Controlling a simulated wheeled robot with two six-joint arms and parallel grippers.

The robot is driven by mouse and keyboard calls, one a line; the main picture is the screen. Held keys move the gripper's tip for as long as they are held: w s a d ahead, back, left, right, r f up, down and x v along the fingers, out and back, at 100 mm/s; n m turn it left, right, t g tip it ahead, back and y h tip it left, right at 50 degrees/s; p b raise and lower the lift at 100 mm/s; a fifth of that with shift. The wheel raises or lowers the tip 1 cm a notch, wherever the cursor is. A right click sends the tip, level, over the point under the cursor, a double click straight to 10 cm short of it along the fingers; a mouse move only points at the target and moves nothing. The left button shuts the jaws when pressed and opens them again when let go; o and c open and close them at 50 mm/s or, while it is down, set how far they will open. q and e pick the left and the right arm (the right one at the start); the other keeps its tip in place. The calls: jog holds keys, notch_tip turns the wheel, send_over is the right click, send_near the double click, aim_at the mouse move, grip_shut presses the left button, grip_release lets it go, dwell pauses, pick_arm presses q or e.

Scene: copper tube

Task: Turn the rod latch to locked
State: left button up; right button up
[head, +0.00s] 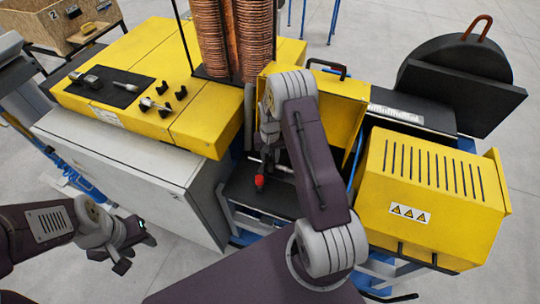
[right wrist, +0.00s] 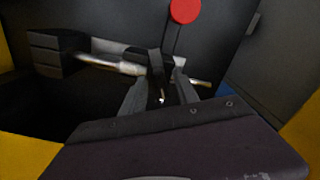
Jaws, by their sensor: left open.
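The rod latch (right wrist: 122,66) shows in the right wrist view as a metal rod running across, with dark blocks on it and a short handle (right wrist: 159,92) pointing toward the camera. My right gripper (right wrist: 163,78) is at the latch, with its fingers apart on either side of the handle. I cannot tell whether they touch it. In the head view my right gripper (head: 268,132) is partly hidden by my arm, and the latch is mostly hidden there. My left gripper (head: 128,250) is open and empty at the lower left, away from the machine.
A red knob (head: 259,181) on a stem is close to my right gripper; it also shows in the right wrist view (right wrist: 185,10). Yellow housings (head: 432,190) and a black-handled yellow cover (head: 325,100) stand nearby. Copper tubes (head: 253,40) rise behind. Floor around my left gripper is clear.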

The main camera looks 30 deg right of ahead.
jog(key=shift+w, duration=0.1)
grip_shut()
jog(key=shift+f, duration=0.1)
jog(key=n+b, duration=0.1)
jog(key=n, duration=0.2)
jog(key=shift+d+b, duration=0.1)
jog(key=shift+b, duration=0.2)
jog(key=n+b, duration=0.1)
jog(key=n, duration=0.1)
jog(key=shift+n, duration=0.4)
jog(key=n+b, duration=0.1)
jog(key=n, duration=0.3)
jog(key=shift+d, duration=0.15)
jog(key=shift+w+n, duration=0.1)
jog(key=shift+n, duration=1.3)
